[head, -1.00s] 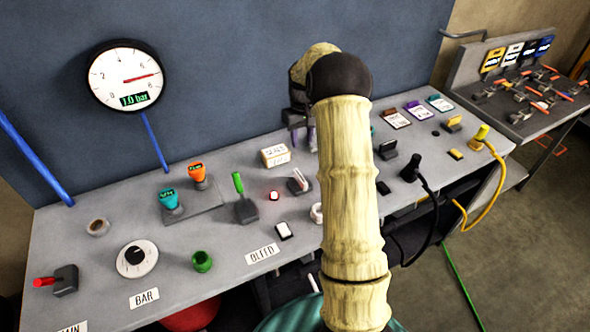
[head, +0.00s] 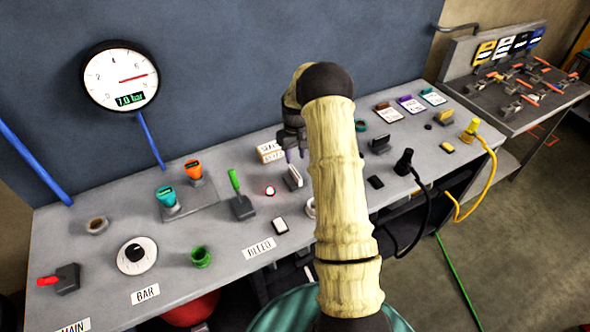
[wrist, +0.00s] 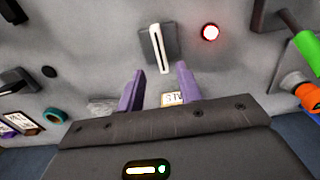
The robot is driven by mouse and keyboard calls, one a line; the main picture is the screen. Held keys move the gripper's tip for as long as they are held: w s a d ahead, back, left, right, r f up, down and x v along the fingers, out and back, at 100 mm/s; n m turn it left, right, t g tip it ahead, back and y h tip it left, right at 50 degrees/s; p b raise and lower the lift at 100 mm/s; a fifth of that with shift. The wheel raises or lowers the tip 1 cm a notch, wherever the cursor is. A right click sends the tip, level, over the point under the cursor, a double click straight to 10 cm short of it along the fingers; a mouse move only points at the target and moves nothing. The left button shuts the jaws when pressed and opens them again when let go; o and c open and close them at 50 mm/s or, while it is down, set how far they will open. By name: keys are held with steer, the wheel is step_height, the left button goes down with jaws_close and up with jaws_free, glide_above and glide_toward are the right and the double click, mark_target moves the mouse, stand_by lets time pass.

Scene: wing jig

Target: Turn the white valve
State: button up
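The white valve (head: 293,177), a flat white handle on a grey block, stands on the grey bench beside my arm. It also shows in the wrist view (wrist: 159,48), just beyond my fingertips, with the handle's long side pointing away from me. My gripper (wrist: 160,80) is open, with its two purple fingers apart and nothing between them. The handle lies roughly in line with the gap and does not look touched. In the head view my gripper (head: 293,152) hangs above the bench just behind the valve, partly hidden by my arm.
A lit red button (head: 270,191) and a green-handled lever (head: 239,194) stand left of the valve. A white switch (head: 280,226) lies in front of it. A small labelled box (head: 269,152) sits behind. A round gauge (head: 121,76) hangs on the wall.

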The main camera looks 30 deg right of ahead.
mark_target(296, 172)
step_height(296, 172, down, 8)
steer(key=p, duration=0.2)
steer(key=shift+r+p, duration=0.1)
steer(key=shift+p, duration=0.2)
steer(key=shift+w+f, duration=0.15)
steer(key=shift+f, duration=0.35)
steer(key=shift+a+f, duration=0.1)
steer(key=shift+a, duration=0.1)
steer(key=shift+d, duration=0.15)
steer(key=shift+c, duration=1.2)
steer(key=shift+s+d, duration=0.1)
steer(key=shift+s, duration=0.1)
jaws_close()
